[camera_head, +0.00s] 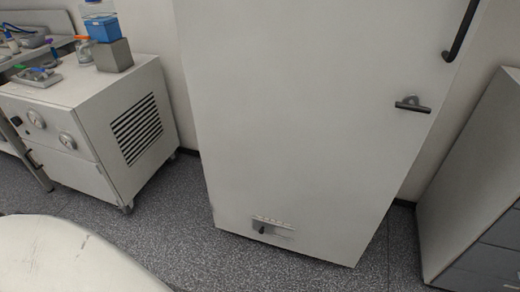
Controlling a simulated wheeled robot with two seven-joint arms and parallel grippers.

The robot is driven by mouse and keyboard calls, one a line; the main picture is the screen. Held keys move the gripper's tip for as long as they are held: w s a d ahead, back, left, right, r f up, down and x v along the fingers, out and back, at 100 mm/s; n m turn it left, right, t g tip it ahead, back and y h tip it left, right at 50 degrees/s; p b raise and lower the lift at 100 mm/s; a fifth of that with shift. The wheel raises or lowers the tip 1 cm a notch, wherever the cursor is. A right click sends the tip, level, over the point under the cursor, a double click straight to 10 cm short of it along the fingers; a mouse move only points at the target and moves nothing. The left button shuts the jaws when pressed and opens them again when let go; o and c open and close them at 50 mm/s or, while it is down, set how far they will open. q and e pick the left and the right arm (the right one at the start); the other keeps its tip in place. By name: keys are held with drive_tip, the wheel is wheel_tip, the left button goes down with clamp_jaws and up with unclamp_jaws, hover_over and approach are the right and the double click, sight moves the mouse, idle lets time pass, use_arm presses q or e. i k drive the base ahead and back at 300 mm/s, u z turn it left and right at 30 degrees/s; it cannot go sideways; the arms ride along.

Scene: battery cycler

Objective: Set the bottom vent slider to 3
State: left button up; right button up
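The bottom vent slider (263,230) is a small dark knob on a grey plate, low on the front of a tall white cabinet (290,120). The knob sits toward the left part of the plate. A row of small marks (272,221) runs above it, too small to read. Neither of my grippers shows in the head view.
A grey drawer unit (478,190) stands at the right. The speckled floor (240,265) in front of the tall cabinet is clear. The cabinet has dark handles (412,105).

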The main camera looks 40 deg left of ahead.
sight(262, 228)
drive_tip(key=u, duration=1)
drive_tip(key=k, duration=0.5)
drive_tip(key=z, duration=0.65)
drive_tip(key=i, duration=1.6)
drive_tip(key=u, duration=0.9)
